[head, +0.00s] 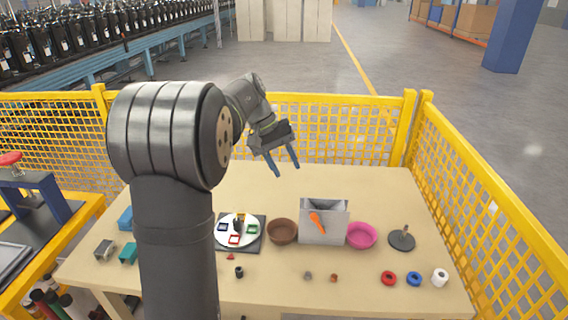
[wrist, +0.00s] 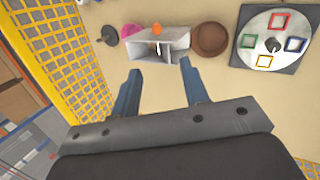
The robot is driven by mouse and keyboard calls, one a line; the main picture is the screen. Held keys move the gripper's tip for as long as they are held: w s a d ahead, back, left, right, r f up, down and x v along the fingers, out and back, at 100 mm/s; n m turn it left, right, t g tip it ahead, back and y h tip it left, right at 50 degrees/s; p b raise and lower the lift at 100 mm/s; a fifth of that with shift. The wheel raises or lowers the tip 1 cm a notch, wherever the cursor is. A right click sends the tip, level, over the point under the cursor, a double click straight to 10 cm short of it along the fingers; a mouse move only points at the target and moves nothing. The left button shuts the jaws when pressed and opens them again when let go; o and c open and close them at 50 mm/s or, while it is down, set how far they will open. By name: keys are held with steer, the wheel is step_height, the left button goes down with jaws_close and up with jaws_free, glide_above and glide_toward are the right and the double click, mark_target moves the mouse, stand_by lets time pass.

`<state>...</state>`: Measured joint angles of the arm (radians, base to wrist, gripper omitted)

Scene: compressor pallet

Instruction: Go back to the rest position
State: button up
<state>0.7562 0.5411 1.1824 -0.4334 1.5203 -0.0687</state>
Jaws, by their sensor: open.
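My gripper (head: 287,165) is open and empty, held in the air above the back of the table (head: 370,185). Its two blue fingers are apart in the wrist view (wrist: 163,88), with bare table showing between them. A grey box (head: 311,208) with an orange item (head: 317,222) at its front stands below and in front of the gripper. The fingers touch nothing.
A brown bowl (head: 282,231), a pink bowl (head: 361,235) and a white disc with coloured frames (head: 238,231) stand near the box. Red (head: 388,278) and blue (head: 414,279) rings lie at front right. Yellow mesh fencing (head: 345,132) surrounds the table.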

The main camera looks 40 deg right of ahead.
mark_target(315, 213)
steer(key=shift+f, duration=0.1)
stand_by(0.3)
steer(key=x, duration=1.7)
steer(key=shift+s+d, duration=0.25)
steer(key=v, duration=1.7)
steer(key=x, duration=1.6)
steer(key=shift+f, duration=0.1)
steer(key=shift+s+d, duration=0.6)
steer(key=shift+s, duration=0.05)
steer(key=shift+s+d+t, duration=0.1)
steer(key=shift+t, duration=0.2)
steer(key=shift+y, duration=0.3)
